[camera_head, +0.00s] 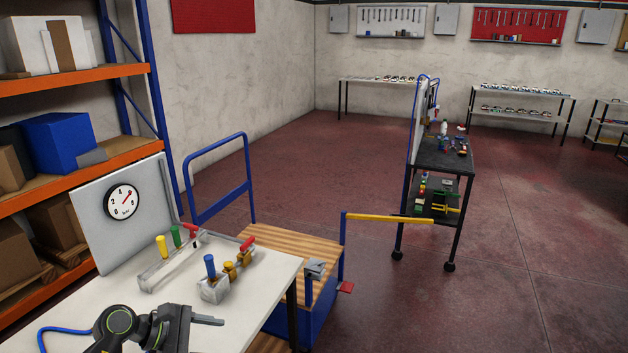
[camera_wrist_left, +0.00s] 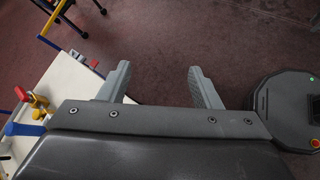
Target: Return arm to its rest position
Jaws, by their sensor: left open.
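My left gripper (camera_head: 207,320) is low in the head view, over the front part of the white table (camera_head: 262,262). In the left wrist view its two grey fingers (camera_wrist_left: 160,85) stand wide apart with nothing between them, and red floor shows beyond. The gripper is apart from the handles and valves on the table. My right gripper is not in either view.
On the table stand a grey panel with a gauge (camera_head: 122,201), yellow and green handles (camera_head: 162,246), and a valve block with a blue handle (camera_head: 210,266). A blue cart (camera_head: 290,243) adjoins the table. An orange shelf (camera_head: 75,75) stands left. Floor at right is mostly clear.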

